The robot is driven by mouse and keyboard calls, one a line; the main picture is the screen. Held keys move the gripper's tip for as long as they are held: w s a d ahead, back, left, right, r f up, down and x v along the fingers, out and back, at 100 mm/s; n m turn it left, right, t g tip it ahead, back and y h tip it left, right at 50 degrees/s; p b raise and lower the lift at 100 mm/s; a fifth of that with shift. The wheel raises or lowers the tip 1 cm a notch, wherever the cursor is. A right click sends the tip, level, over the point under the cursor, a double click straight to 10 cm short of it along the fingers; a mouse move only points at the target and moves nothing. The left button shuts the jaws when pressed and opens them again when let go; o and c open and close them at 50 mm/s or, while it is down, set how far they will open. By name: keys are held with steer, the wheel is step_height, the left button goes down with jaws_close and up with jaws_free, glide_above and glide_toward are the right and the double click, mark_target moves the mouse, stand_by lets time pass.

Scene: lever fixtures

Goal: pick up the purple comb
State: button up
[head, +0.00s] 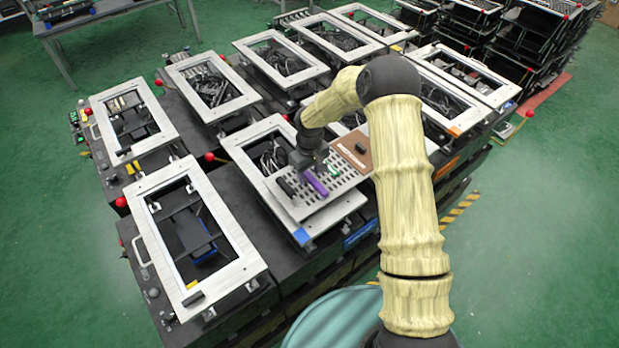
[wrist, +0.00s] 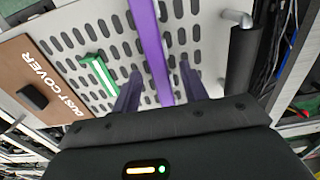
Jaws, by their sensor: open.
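The purple comb (head: 317,184) lies on a light slotted plate (head: 345,183) on top of a framed fixture. In the wrist view the comb (wrist: 150,50) runs as a long purple bar from the top edge down toward my gripper (wrist: 159,78). The two fingers are open, one on each side of the comb, with a gap on both sides. Whether the fingertips reach down to the plate I cannot tell. In the head view my gripper (head: 308,170) is right at the comb and hides part of it.
A green-and-white piece (wrist: 97,72) lies left of the comb, and a black cylinder (wrist: 242,60) lies right of it. A brown "DUST COVER" board (wrist: 30,85) with a black knob is farther left. Several open metal frames (head: 200,235) surround the plate.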

mark_target(309, 175)
steer(key=shift+f, duration=0.2)
stand_by(0.6)
jaws_close()
step_height(309, 175, up, 10)
steer(key=b, duration=0.3)
steer(key=shift+r, duration=0.25)
stand_by(0.5)
